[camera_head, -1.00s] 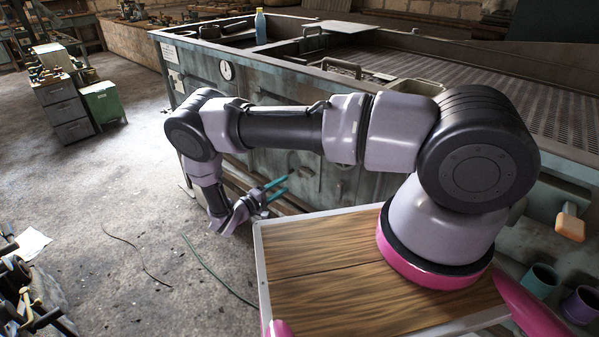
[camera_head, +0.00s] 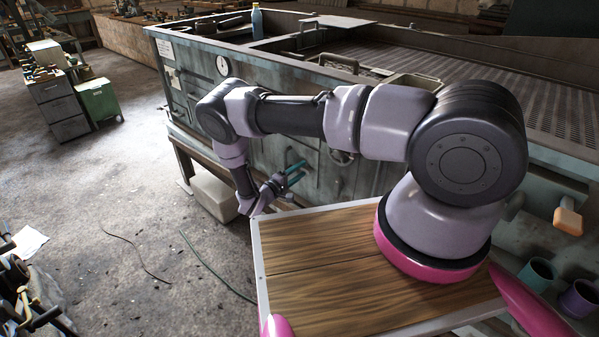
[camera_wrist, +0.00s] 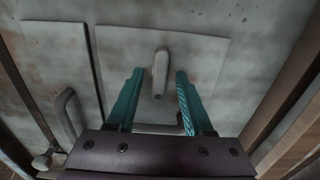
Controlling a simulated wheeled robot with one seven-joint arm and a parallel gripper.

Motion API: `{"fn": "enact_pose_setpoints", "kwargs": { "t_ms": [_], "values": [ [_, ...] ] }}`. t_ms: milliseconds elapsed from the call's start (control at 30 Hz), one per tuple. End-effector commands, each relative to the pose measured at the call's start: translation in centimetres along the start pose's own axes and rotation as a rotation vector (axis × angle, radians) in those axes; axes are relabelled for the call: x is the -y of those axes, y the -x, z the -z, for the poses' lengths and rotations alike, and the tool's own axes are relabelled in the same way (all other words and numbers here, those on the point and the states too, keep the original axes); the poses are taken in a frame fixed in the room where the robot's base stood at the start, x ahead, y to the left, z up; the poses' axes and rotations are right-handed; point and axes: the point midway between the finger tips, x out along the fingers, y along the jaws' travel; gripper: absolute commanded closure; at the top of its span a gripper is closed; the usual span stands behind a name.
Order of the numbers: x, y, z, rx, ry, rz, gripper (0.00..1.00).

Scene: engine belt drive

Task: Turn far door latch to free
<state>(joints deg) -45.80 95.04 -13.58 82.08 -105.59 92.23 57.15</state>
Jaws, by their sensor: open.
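A grey lever latch (camera_wrist: 160,75) sits on a flat rectangular door panel (camera_wrist: 205,55) in the wrist view. It stands roughly upright in that picture. My gripper (camera_wrist: 160,90) is open, with one teal finger on each side of the latch in the picture. The fingers appear apart from it; the remaining depth is hard to judge. In the head view my gripper (camera_head: 299,173) is beside the front of the large grey-green machine (camera_head: 270,110). The latch cannot be made out there.
A curved grey handle (camera_wrist: 68,112) is left of the panel in the wrist view. A handwheel (camera_head: 342,157) is on the machine front, partly behind my arm. A pale block (camera_head: 212,196) lies on the floor below. Floor (camera_head: 120,180) to the left is mostly open.

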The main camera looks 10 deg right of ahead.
Motion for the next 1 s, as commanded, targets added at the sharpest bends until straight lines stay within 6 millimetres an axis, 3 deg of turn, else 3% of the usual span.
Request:
{"fn": "enact_pose_setpoints", "kwargs": {
  "t_ms": [167,267,300,333,700,1000],
  "values": [
    [0.00,-0.01,0.00,0.000,0.000,0.000,0.49],
    [0.00,0.00,0.00,0.000,0.000,0.000,0.79],
    [0.00,0.00,0.00,0.000,0.000,0.000,0.95],
    [0.01,0.00,0.00,0.000,0.000,0.000,1.00],
    [0.03,0.02,0.01,-0.001,-0.031,0.001,1.00],
    [0.03,0.06,0.02,-0.001,-0.208,0.000,1.00]
  ]
}}
